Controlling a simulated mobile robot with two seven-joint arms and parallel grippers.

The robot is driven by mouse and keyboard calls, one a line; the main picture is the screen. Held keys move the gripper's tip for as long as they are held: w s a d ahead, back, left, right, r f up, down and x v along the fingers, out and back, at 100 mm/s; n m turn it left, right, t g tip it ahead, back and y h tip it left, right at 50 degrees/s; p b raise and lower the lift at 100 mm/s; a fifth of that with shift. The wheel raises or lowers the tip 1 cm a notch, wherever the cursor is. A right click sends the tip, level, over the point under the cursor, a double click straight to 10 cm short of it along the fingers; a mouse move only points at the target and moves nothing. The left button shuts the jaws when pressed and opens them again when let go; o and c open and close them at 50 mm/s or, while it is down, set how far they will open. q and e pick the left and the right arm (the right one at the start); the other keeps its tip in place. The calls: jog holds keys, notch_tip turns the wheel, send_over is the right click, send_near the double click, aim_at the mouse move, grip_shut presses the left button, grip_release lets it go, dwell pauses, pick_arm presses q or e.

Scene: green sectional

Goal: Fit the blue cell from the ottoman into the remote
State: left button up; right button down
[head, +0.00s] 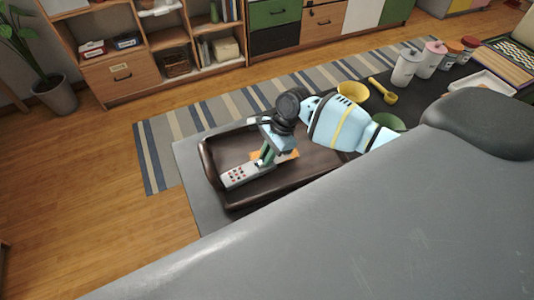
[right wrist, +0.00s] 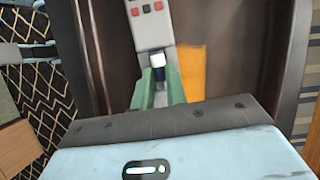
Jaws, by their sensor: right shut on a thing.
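My right gripper (head: 264,162) reaches down over a brown tray (head: 208,172). Its green fingers show in the right wrist view (right wrist: 159,82), shut on a small cell (right wrist: 157,62) with a pale end and a dark blue band. The grey remote (head: 240,176) with red and dark buttons lies in the tray. It also shows in the right wrist view (right wrist: 150,30), just beyond the fingertips. The cell is at the near end of the remote; I cannot tell whether it sits in the slot. The fingers hide part of that end. My left gripper is out of view.
A flat orange piece (right wrist: 194,72) lies in the tray beside the fingers. The tray's raised rim surrounds the remote. A yellow bowl (head: 352,92), a yellow scoop (head: 383,91), a green bowl (head: 389,122) and several jars stand farther right on the dark surface.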

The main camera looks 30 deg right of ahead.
jog(key=c, duration=1.3)
grip_release()
jog(key=shift+c, duration=0.2)
